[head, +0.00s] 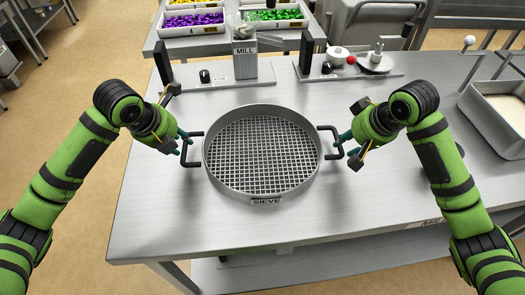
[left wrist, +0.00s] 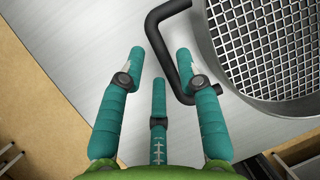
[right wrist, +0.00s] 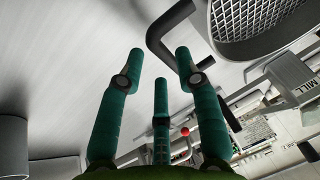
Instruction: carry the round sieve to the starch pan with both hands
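The round grey sieve (head: 262,195) rests on the steel table, its mesh empty and its SIEVE label facing front. It has a black handle on each side. My left gripper (head: 184,142) is at the left handle (head: 186,158); in the left wrist view its fingers (left wrist: 160,60) are spread, with the handle (left wrist: 157,38) partly behind the right finger. My right gripper (head: 345,145) is at the right handle (head: 334,157); in the right wrist view its fingers (right wrist: 160,60) are spread, with the handle (right wrist: 165,25) partly behind one finger. The pan with pale contents (head: 488,120) stands at the right.
A mill (head: 244,62) and a board with a small scale (head: 375,62) stand behind the sieve. Bins of purple (head: 193,22) and green (head: 275,15) pieces are farther back. The table front is clear. Bare table lies between the sieve and pan, partly under my right arm.

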